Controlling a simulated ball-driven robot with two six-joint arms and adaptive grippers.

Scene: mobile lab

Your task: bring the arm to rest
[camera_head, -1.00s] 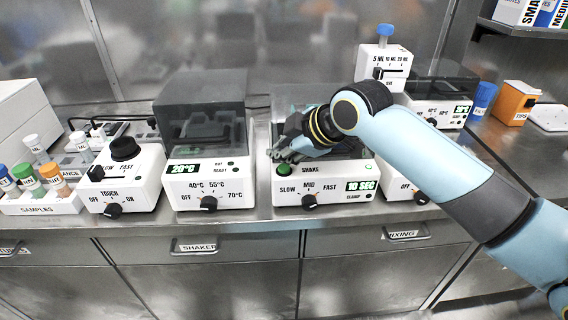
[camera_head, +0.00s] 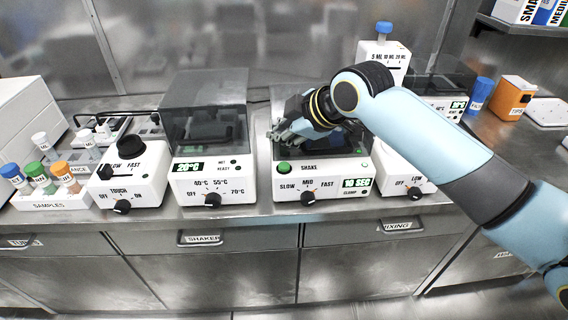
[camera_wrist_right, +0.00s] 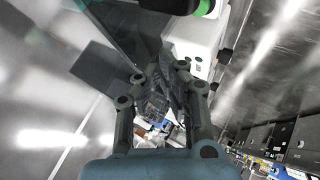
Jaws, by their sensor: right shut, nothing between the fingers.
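My right gripper (camera_head: 284,132) is shut and empty, above the front left part of the shaker (camera_head: 322,185), whose panel reads SHAKE and 10 SEC. My right arm reaches in from the right and hides part of the shaker's top and the machine to its right. The shaker has a green button and a black knob. My left gripper is not in view.
Left of the shaker stands a white heater (camera_head: 212,185) with a dark clear lid, then a vortex-type mixer (camera_head: 130,180) and a samples rack (camera_head: 52,200) with capped tubes. An orange tips box (camera_head: 512,98) and a blue cup (camera_head: 478,95) stand at the right. The counter's front edge is clear.

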